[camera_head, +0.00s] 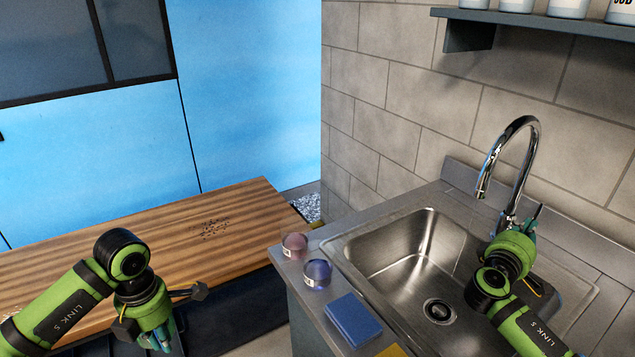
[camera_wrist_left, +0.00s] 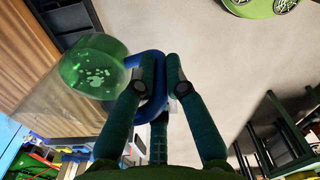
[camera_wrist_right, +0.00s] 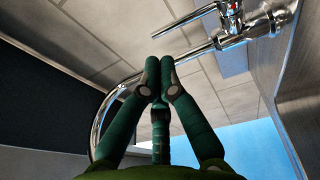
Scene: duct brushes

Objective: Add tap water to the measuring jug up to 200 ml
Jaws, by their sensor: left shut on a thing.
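My left gripper (camera_head: 160,342) is low at the left, before the wooden counter. In the left wrist view its fingers (camera_wrist_left: 172,65) are shut on the blue handle of a clear measuring jug (camera_wrist_left: 92,68). The jug shows a green round area with pale marks; I cannot read its level or scale. The jug is not clearly visible in the head view. The chrome tap (camera_head: 520,125) arches over the steel sink (camera_head: 400,265); no stream shows under its spout. My right gripper (camera_head: 532,222) is beside the tap's base. Its fingertips (camera_wrist_right: 160,64) are together and look empty, near the tap lever (camera_wrist_right: 182,20).
A pinkish jar (camera_head: 294,246), a blue jar (camera_head: 317,274) and a blue sponge-like block (camera_head: 352,320) stand along the sink's left rim. A wooden counter (camera_head: 130,235) is mostly clear. A shelf (camera_head: 540,22) with white containers hangs above the tap.

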